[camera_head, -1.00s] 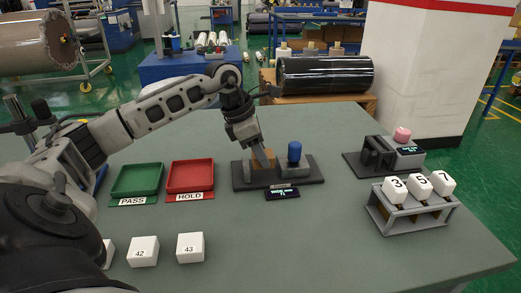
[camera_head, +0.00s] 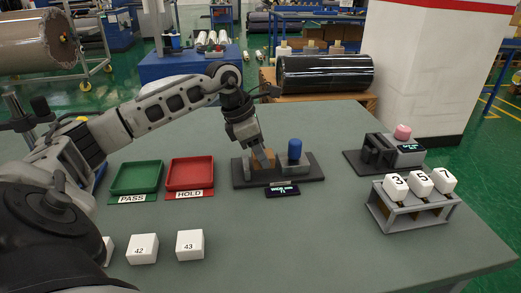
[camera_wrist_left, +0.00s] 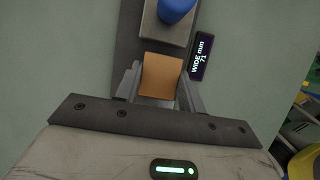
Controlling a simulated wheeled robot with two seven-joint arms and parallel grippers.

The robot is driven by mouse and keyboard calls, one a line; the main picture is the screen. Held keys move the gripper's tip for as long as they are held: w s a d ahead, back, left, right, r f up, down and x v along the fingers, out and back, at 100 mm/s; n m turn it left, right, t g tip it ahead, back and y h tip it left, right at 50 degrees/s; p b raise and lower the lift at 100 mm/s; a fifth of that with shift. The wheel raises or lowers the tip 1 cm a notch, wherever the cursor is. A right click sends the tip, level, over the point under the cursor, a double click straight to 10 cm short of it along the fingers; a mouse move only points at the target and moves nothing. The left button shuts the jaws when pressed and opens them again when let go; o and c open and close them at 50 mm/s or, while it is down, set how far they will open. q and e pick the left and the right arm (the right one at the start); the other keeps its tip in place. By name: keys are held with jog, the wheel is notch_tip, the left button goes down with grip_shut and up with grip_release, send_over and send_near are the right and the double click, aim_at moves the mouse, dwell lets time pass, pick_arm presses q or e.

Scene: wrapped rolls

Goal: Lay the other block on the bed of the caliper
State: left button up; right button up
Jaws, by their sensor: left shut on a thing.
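The caliper is a dark bed (camera_head: 312,178) with a grey sliding jaw and blue knob (camera_head: 295,149) on its right. Its small display (camera_head: 282,190) stands in front, reading 71 in the left wrist view (camera_wrist_left: 202,57). My left gripper (camera_head: 264,164) points down over the left part of the bed, shut on a tan block (camera_wrist_left: 161,75). The block sits between the fingers, close to the grey jaw block; in the head view it is partly hidden by the gripper. I cannot tell whether it rests on the bed. My right gripper is not in view.
Left of the caliper are a green PASS tray (camera_head: 136,177) and a red HOLD tray (camera_head: 190,172). White blocks 42 (camera_head: 142,249) and 43 (camera_head: 190,245) lie in front. At right are a rack (camera_head: 412,215) with blocks 3, 5, 7 and a pink-knobbed device (camera_head: 403,146).

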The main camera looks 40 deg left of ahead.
pick_arm(q)
jog(key=shift+f+b, duration=0.65)
jog(key=shift+f, duration=0.35)
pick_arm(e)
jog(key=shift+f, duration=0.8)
pick_arm(q)
jog(key=o, duration=1.1)
jog(key=shift+c, duration=0.2)
jog(key=shift+v, duration=0.9)
jog(key=v, duration=1.4)
jog(key=shift+p, duration=0.45)
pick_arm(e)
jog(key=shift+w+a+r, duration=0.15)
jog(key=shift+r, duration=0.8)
